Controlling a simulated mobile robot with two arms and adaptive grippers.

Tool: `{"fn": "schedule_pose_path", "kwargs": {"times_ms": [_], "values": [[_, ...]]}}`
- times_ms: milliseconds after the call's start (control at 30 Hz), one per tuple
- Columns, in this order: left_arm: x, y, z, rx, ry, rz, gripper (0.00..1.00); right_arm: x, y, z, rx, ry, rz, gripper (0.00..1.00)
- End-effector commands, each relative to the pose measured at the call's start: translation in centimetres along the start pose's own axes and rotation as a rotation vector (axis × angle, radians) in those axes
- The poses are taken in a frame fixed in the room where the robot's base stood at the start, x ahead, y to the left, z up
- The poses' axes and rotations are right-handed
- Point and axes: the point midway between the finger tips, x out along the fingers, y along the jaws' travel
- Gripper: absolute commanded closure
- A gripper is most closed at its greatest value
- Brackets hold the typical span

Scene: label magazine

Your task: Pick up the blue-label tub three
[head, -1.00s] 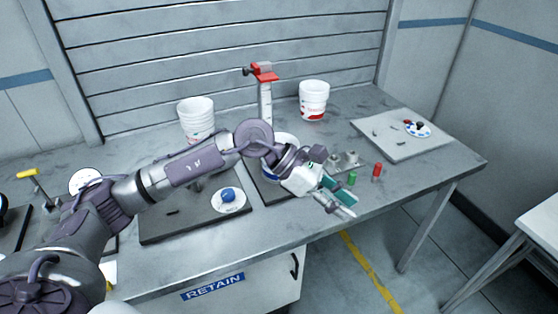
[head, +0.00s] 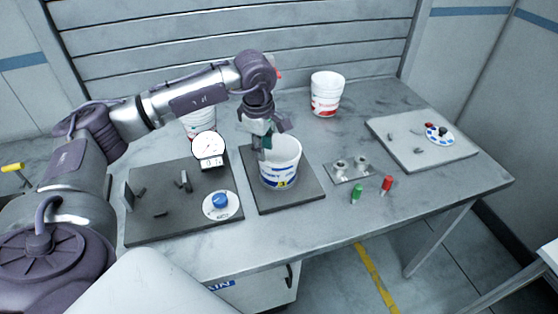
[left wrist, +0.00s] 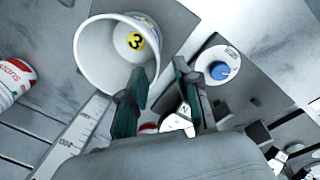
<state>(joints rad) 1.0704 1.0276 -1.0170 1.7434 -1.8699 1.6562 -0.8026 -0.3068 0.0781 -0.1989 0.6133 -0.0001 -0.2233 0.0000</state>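The blue-label tub three (head: 280,170) is a white open tub with a blue label and a yellow mark, upright on a dark mat. My left gripper (head: 264,146) points down at the tub's rear left rim. In the left wrist view the tub (left wrist: 95,60) shows its open mouth and a yellow disc with a 3. My left gripper's fingers (left wrist: 160,70) are apart there, one overlapping the tub's mouth and the other outside its wall. I cannot tell whether either touches the tub. My right gripper is not in view.
A red-label tub (head: 326,95) stands behind to the right; another tub (head: 200,124) is partly hidden behind my arm. A dial gauge (head: 207,147) and blue knob (head: 220,201) are left of the tub. Green (head: 357,193) and red (head: 387,184) cylinders stand right.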

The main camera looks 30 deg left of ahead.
Motion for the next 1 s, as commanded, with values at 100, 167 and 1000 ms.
{"fn": "schedule_pose_path", "kwargs": {"times_ms": [100, 167, 1000], "values": [[1.7, 0.0, 0.1, 0.0, 0.0, -0.003, 0.68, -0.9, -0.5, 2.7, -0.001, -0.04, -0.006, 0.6], [2.4, 0.0, 0.1, 0.0, -0.001, -0.002, 0.68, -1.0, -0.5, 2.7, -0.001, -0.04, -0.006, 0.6], [8.1, -0.5, 0.5, 0.001, -0.002, 0.0, 0.8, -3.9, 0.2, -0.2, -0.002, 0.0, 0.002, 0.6]]}}
